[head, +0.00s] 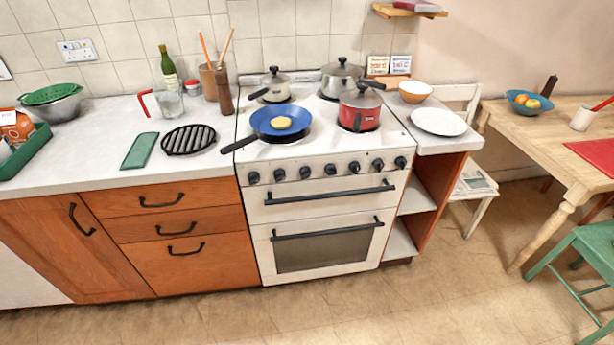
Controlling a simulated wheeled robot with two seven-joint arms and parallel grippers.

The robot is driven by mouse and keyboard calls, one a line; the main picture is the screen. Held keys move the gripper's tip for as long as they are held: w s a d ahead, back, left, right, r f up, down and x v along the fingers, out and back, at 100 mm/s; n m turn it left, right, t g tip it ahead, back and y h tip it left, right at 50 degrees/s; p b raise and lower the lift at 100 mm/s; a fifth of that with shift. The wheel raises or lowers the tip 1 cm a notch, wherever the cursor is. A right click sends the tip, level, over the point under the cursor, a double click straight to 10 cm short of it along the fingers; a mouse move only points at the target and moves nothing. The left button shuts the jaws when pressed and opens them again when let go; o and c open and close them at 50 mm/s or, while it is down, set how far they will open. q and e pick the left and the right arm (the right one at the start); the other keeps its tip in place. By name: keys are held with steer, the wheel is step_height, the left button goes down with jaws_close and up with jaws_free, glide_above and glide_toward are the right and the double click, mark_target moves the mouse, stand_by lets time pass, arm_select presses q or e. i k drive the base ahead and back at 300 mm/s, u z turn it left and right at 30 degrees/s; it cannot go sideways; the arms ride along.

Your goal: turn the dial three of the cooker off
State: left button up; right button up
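The white cooker (318,202) stands in the middle of the head view, between the orange drawers and a small open shelf unit. A row of several black dials (330,170) runs along its front panel, above two oven doors. Counting from the left, the third dial (305,172) is near the middle of the row. The dials are too small for me to tell their settings. A blue frying pan (270,122) with something pale yellow in it sits on the front left of the hob. Neither of my grippers is in view.
A red pot (359,112), a steel pot (342,80) and a cream pan (274,86) stand on the hob. The frying pan's handle sticks out left over the worktop. A white plate (438,122) lies right of the cooker. The floor (330,305) in front is clear.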

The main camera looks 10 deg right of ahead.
mark_target(305, 171)
steer(key=k, duration=1.15)
steer(key=z, duration=0.85)
steer(key=i, duration=0.9)
steer(key=z, duration=0.4)
